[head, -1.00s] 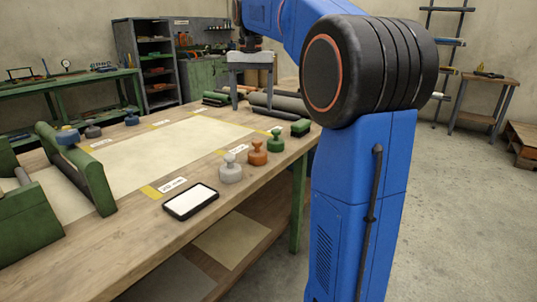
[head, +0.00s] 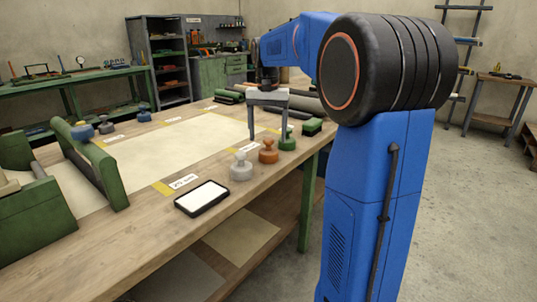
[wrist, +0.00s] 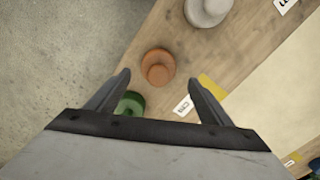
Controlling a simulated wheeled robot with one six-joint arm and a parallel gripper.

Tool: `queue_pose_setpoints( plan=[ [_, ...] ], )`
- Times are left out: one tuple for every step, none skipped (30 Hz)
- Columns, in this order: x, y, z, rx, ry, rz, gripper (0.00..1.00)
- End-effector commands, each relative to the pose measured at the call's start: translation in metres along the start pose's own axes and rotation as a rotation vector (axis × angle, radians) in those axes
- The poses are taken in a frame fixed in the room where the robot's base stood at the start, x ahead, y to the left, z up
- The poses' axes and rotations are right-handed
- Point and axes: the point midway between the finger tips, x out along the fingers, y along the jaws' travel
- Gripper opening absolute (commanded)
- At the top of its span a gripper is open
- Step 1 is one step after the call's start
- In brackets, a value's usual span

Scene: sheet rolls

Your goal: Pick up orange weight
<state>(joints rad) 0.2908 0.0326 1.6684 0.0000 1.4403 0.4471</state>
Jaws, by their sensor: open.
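The orange weight (head: 268,151) stands upright on the workbench near its front right edge, between the light grey weight (head: 241,167) and the green weight (head: 287,139). My gripper (head: 266,135) is open and empty, pointing down above the bench by the green and orange weights. In the wrist view the orange weight (wrist: 157,68) lies just beyond my open gripper (wrist: 158,80), roughly centred between the fingers. The green weight (wrist: 130,106) shows beside the left finger, partly hidden. The fingers appear apart from the orange weight.
Blue and grey weights stand along the far left edge. Grey rolls (head: 300,106) lie at the back. Floor is open on the right.

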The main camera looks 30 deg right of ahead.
Motion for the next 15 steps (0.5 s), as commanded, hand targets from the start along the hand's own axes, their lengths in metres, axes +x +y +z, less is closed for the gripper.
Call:
queue_pose_setpoints(
  plan=[
    [0.002, 0.000, 0.000, 0.000, 0.000, 0.000, 0.74],
    [0.003, 0.000, 0.000, 0.000, 0.000, 0.000, 0.74],
    [0.006, 0.001, 0.001, 0.000, -0.001, 0.001, 0.74],
    [0.008, 0.001, 0.001, 0.000, -0.002, 0.001, 0.74],
    [0.011, 0.001, 0.002, 0.000, -0.002, 0.001, 0.74],
    [0.016, 0.002, 0.002, 0.000, -0.002, 0.001, 0.74],
    [0.020, 0.002, 0.003, 0.000, -0.002, 0.001, 0.74],
    [0.025, 0.003, 0.004, 0.000, -0.003, 0.001, 0.74],
    [0.030, 0.004, 0.005, 0.000, -0.002, 0.001, 0.74],
    [0.035, 0.004, 0.005, 0.000, -0.002, 0.001, 0.74],
    [0.039, 0.004, 0.005, 0.000, -0.003, 0.001, 0.74],
    [0.043, 0.004, 0.005, 0.000, -0.002, 0.001, 0.74],
    [0.046, 0.004, 0.004, 0.000, -0.001, 0.001, 0.74],
    [0.049, 0.004, 0.004, 0.000, -0.001, 0.000, 0.74],
    [0.051, 0.004, 0.005, 0.000, -0.001, 0.001, 0.74]
  ],
)
